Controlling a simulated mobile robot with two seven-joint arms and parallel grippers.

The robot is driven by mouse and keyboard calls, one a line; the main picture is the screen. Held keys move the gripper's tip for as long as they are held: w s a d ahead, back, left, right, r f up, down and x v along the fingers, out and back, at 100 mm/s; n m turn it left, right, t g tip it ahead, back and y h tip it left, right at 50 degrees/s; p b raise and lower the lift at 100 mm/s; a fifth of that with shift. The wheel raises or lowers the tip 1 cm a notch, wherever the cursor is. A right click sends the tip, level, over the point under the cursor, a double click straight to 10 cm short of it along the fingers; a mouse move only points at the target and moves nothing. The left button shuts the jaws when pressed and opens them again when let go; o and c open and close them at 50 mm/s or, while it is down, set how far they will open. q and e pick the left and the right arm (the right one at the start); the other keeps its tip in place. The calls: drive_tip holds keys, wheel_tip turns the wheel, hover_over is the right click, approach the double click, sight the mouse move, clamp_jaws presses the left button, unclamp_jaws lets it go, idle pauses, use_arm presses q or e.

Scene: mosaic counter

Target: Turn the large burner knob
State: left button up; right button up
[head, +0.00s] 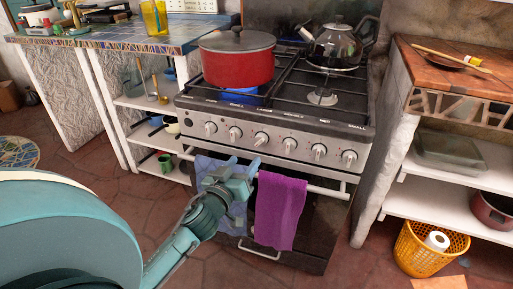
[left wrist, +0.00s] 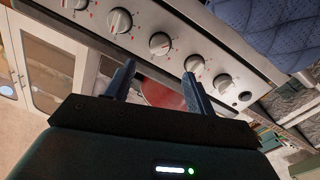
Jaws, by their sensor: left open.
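The stove's steel front panel (head: 275,141) carries a row of several silver knobs, among them one near my gripper (head: 261,139). Small labels stand above the row, too small to tell surely which knob is the large burner's. My left gripper (head: 244,163) is open and empty, just in front of and below the knobs left of centre. In the left wrist view, my two fingers (left wrist: 159,68) point at the panel; a knob (left wrist: 160,43) shows beyond the gap between them, and the right fingertip overlaps another knob (left wrist: 194,65). Contact cannot be told. My right gripper is not in view.
A red pot (head: 237,62) and a dark kettle (head: 341,43) stand on the stove top. A purple towel (head: 279,211) and a blue cloth (head: 207,170) hang on the oven rail below the knobs, close to my gripper. Shelves flank the stove.

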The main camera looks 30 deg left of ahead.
sight(258, 143)
use_arm(q)
drive_tip(key=w, duration=0.3)
drive_tip(key=w+a, duration=0.1)
drive_tip(key=w, duration=0.5)
drive_tip(key=shift+w+a+b, duration=0.2)
drive_tip(key=shift+a+b, duration=0.05)
drive_tip(key=shift+b, duration=0.15)
drive_tip(key=shift+c, duration=0.2)
drive_tip(key=c, duration=0.9)
